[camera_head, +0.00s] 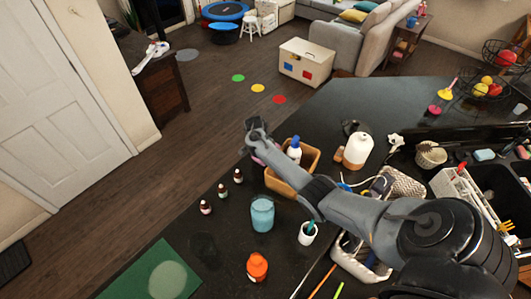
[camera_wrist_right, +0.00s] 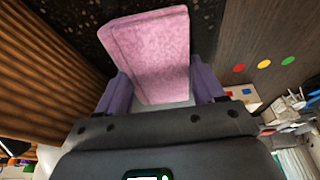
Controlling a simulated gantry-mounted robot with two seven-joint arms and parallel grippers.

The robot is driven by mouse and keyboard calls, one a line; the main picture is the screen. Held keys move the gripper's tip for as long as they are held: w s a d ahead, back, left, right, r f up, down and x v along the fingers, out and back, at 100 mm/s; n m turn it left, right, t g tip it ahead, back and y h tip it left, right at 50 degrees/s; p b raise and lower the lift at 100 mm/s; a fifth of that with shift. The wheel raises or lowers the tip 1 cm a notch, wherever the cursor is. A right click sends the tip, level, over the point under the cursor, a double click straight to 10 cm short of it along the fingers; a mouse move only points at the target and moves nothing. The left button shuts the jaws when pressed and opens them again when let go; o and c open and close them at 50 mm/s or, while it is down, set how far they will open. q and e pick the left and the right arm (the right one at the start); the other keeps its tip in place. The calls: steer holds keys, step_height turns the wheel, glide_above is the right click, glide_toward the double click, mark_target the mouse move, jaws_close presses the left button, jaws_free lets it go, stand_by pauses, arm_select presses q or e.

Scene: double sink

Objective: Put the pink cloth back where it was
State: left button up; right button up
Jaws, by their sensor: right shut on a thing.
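The pink cloth (camera_wrist_right: 150,55) looks like a folded block in the right wrist view. It stands between the two purple fingers of my right gripper (camera_wrist_right: 158,90), which is shut on it. In the head view, my right arm reaches over the counter from the lower right. My right gripper (camera_head: 256,137) is at the left side of the tan tray (camera_head: 281,185). Only a sliver of the cloth (camera_head: 264,155) shows there, mostly hidden by the gripper. I cannot tell whether the cloth touches the tray or counter. My left gripper is not in view.
A white and blue bottle (camera_head: 294,149) stands in the tray. A white jug (camera_head: 357,152) is right of the tray. The counter's far end is clear.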

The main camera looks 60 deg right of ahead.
stand_by(0.3)
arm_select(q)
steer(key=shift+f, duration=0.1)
arm_select(e)
steer(key=shift+f, duration=0.2)
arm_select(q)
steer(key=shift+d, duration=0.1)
arm_select(e)
steer(key=o, duration=1)
steer(key=shift+r, duration=0.15)
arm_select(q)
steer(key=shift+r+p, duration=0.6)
arm_select(e)
steer(key=shift+r, duration=0.5)
steer(key=p+v, duration=0.3)
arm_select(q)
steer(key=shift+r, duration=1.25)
arm_select(e)
steer(key=v, duration=0.8)
